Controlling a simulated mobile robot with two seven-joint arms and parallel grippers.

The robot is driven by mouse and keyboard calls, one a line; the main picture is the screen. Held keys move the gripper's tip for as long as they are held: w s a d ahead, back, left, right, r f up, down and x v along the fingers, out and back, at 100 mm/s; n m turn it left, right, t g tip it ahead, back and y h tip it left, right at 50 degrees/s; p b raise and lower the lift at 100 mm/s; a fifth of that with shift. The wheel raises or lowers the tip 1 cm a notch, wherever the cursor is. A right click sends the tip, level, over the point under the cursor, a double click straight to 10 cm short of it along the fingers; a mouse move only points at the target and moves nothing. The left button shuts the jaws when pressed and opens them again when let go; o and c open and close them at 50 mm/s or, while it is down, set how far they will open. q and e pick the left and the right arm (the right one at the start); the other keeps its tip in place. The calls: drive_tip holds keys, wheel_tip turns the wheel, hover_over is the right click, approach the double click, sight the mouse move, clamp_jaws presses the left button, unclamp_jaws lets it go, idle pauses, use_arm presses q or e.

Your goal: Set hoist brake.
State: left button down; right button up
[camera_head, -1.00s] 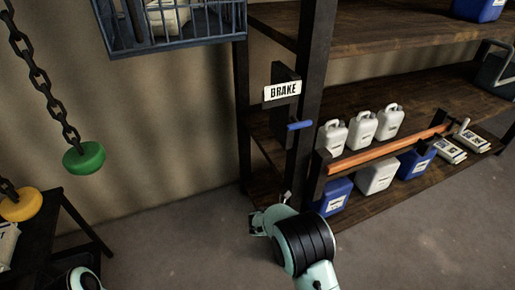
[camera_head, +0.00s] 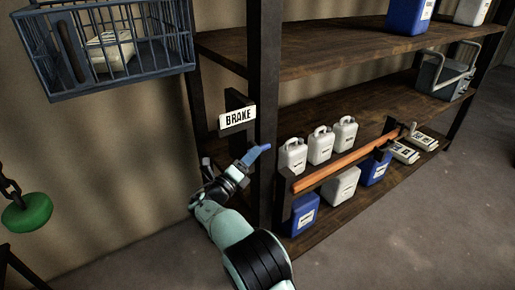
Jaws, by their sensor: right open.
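The hoist brake has a white sign reading BRAKE (camera_head: 238,117) on a dark plate fixed to the shelf's post. Below the sign its blue lever handle (camera_head: 256,153) sticks out, tilted up to the right. My right gripper (camera_head: 223,168) is open, just below and left of the blue handle, and looks close to it. I cannot tell whether it touches the handle. The wrist hides the lower part of the lever's surroundings. My left gripper is out of view.
A wire cage (camera_head: 115,45) with a white container inside hangs at the upper left.

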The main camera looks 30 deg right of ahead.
drive_tip(key=shift+x, duration=1.95)
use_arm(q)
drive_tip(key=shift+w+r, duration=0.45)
